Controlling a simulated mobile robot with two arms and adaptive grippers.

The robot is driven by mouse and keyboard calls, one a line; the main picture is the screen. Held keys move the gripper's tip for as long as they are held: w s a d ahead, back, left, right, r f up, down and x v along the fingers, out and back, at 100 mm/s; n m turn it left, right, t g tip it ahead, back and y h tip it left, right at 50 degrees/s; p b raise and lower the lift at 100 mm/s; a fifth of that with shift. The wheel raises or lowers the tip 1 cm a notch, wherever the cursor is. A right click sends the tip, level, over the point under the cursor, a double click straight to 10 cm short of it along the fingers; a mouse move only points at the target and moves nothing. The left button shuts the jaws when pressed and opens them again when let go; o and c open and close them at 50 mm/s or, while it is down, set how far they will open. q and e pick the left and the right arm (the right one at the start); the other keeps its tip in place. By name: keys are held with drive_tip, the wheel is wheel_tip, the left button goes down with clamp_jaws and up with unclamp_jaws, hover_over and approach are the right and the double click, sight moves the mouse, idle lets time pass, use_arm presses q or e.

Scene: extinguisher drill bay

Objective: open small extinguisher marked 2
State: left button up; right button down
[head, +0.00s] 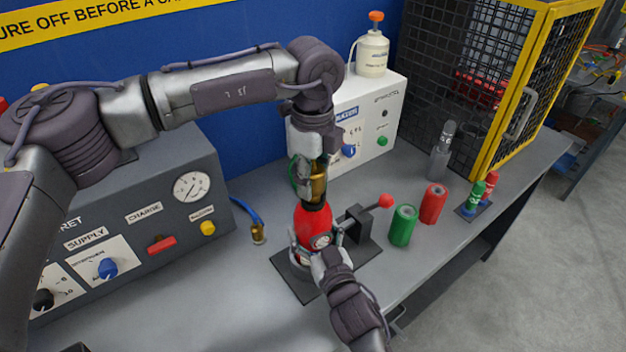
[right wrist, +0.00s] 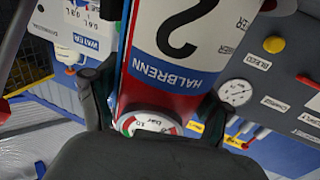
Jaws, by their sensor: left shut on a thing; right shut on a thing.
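The small red extinguisher (head: 313,221) stands upright on a dark base plate (head: 290,272) on the bench. In the right wrist view its label (right wrist: 178,50) shows a large 2 and a round gauge (right wrist: 150,124). My left gripper (head: 308,180) comes down from above and is shut on the brass head (head: 318,188) at the extinguisher's top; its fingers partly hide the head. My right gripper (head: 317,246) is shut around the red body from the front, and in the right wrist view its fingers (right wrist: 155,100) flank the body.
A black clamp (head: 358,222) with a red-knobbed lever stands right of the extinguisher. Green (head: 403,225) and red (head: 433,203) cylinders stand farther right. A grey gauge panel (head: 150,215) is at left, a white box (head: 375,120) behind. A brass-ended blue hose (head: 258,232) lies between.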

use_arm(q)
drive_tip(key=shift+r, duration=0.1)
drive_tip(key=shift+r, duration=2)
use_arm(e)
unclamp_jaws()
drive_tip(key=v, duration=1.2)
